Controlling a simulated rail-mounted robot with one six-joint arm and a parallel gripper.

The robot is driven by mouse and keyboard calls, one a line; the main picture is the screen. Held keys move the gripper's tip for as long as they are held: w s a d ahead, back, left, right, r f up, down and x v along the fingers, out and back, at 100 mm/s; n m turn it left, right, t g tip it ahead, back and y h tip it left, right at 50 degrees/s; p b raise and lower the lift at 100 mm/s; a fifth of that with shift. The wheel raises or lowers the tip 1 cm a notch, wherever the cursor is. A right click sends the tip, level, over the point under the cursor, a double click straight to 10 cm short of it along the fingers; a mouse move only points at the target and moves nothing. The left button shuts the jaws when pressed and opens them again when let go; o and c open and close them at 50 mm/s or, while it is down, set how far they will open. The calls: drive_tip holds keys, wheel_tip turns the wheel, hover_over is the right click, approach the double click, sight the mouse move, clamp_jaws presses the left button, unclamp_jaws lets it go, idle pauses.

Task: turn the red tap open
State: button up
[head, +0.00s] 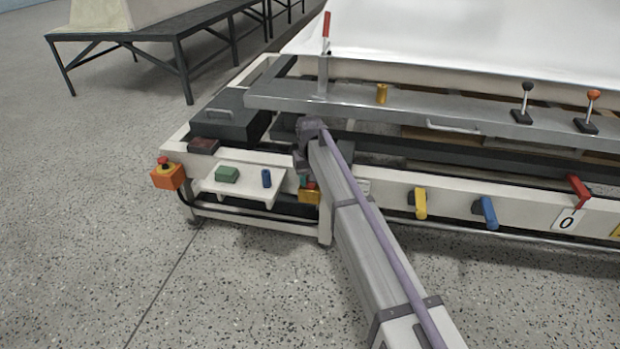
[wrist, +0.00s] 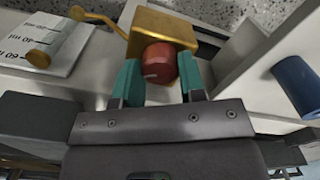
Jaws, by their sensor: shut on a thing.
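The red tap has a round red knob (wrist: 158,63) with a short white mark, set on a brass body (wrist: 163,28) in the wrist view. My gripper (wrist: 161,78) has its teal fingers on either side of the knob and is shut on it. In the head view the tap's brass body (head: 310,197) shows at the front rail near the left end, below my gripper (head: 307,183). My wrist and arm cover part of the area around it there.
A white shelf (head: 243,193) left of the tap holds a green block (head: 227,174) and a blue cylinder (head: 266,178). Yellow (head: 420,204), blue (head: 489,212) and red (head: 579,189) handles line the rail to the right. A printed white card (wrist: 45,45) lies beside the tap.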

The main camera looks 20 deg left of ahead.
drive_tip(key=m, duration=0.5)
drive_tip(key=shift+m, duration=0.3)
idle(0.4)
drive_tip(key=o, duration=0.9)
wheel_tip(320, 180, up, 11)
drive_tip(key=p, duration=1.1)
drive_tip(key=shift+f, duration=0.1)
